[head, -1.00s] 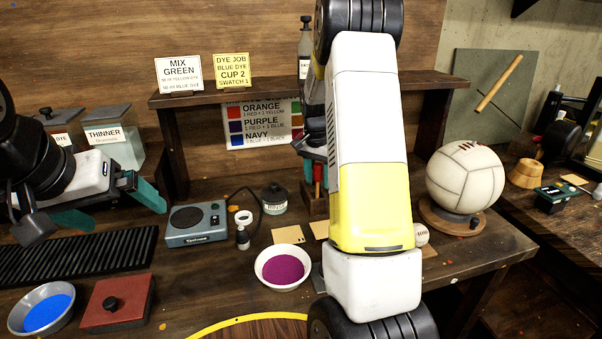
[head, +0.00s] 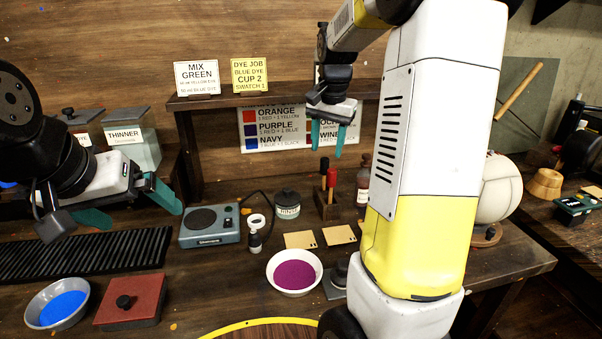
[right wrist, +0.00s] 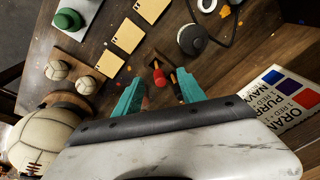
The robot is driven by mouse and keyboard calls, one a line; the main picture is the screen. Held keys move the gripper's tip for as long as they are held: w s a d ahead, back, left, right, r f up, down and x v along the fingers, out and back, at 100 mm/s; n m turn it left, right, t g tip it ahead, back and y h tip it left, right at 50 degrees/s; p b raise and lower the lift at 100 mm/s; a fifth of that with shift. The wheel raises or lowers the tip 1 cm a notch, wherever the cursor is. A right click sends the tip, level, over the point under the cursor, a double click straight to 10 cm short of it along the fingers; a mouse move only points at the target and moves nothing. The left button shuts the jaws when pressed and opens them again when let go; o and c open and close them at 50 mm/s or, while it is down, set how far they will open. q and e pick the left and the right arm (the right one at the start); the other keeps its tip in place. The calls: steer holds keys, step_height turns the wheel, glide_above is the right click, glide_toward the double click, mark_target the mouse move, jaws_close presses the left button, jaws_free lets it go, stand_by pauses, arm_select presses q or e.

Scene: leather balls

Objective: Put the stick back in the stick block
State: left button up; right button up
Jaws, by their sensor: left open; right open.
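The stick block (head: 326,208) is a small dark wooden holder on the bench below the shelf. The red stick also shows in the right wrist view (right wrist: 158,76), between and beyond the fingertips. My right gripper (head: 328,138) is open and empty, pointing down above the block, apart from the sticks. My left gripper (head: 135,206) is open and empty over the left of the bench.
A dark bottle (head: 363,182) stands right of the block. A lidded jar (head: 288,204) stands left of it. The shelf (head: 215,101) is behind my right gripper. My right arm hides part of the bench.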

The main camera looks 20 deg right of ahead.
steer(key=s+a+r+n+t+y, duration=0.1)
steer(key=s+a+n, duration=0.3)
steer(key=s, duration=0.7)
steer(key=s+a+r+n+t+y, duration=0.1)
steer(key=s+a+r+n+t, duration=0.1)
steer(key=s+a, duration=0.5)
steer(key=s+n+t, duration=0.1)
steer(key=s+n, duration=0.1)
steer(key=s, duration=0.3)
steer(key=shift+a, duration=0.2)
steer(key=shift+r, duration=0.1)
